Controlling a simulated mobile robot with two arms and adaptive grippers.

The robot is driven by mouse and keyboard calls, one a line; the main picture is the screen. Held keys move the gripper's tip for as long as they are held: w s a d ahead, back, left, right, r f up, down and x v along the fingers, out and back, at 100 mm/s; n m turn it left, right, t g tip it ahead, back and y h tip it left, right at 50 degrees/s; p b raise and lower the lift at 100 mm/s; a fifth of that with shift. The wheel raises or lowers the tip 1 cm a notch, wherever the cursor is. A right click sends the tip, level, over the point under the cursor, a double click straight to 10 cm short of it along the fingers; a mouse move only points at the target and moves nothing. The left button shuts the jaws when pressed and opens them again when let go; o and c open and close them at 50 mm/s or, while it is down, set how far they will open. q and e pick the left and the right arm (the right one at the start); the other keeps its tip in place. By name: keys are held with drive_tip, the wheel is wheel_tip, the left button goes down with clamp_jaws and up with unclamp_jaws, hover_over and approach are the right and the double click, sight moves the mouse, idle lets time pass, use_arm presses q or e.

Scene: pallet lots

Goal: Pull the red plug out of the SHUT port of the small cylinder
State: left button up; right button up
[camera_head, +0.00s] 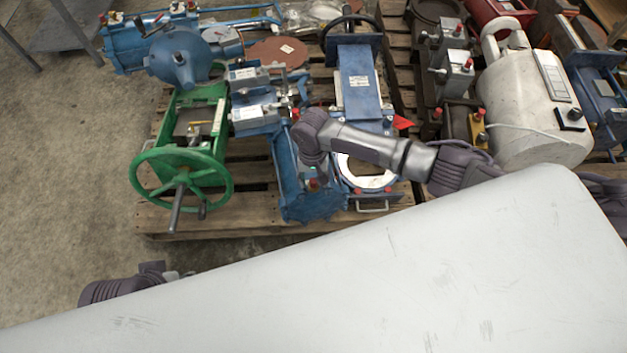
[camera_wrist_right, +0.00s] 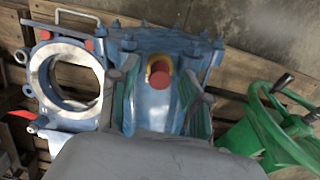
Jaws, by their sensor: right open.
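The small cylinder (camera_head: 288,165) is a blue body lying on a pallet in the middle of the head view; it also shows in the right wrist view (camera_wrist_right: 153,105). The red plug (camera_wrist_right: 161,78) sits in a port with a yellow ring (camera_wrist_right: 159,62) around it. In the head view the plug (camera_head: 312,184) is a small red spot below my wrist. My right gripper (camera_wrist_right: 163,92) is open, with one finger on each side of the plug; contact cannot be told. My left gripper (camera_head: 180,275) is at lower left, mostly hidden. Port lettering is not readable.
A green valve with a handwheel (camera_head: 180,170) stands close to the left. A blue gate valve with a white ring (camera_head: 365,172) stands close to the right. A white tank (camera_head: 535,110) is farther right. Bare floor (camera_head: 60,190) lies at left.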

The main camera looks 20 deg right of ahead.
sight(314, 180)
clamp_jaws()
use_arm(q)
drive_tip(key=shift+w+f, duration=0.1)
drive_tip(key=shift+w, duration=0.05)
use_arm(e)
drive_tip(key=shift+r, duration=0.15)
drive_tip(key=shift+r+p, duration=0.35)
drive_tip(key=shift+p, duration=0.15)
drive_tip(key=shift+w+r+p, duration=0.1)
drive_tip(key=shift+r+p, duration=0.9)
drive_tip(key=shift+p, duration=0.15)
drive_tip(key=shift+r+p, duration=0.75)
drive_tip(key=shift+p, duration=0.05)
use_arm(q)
wheel_tip(314, 180, down, 16)
drive_tip(key=g+p, duration=0.1)
drive_tip(key=shift+r+p, duration=0.25)
drive_tip(key=shift+p, duration=0.05)
use_arm(e)
drive_tip(key=shift+w+r, duration=0.15)
drive_tip(key=shift+r, duration=0.6)
use_arm(q)
drive_tip(key=shift+d, duration=0.1)
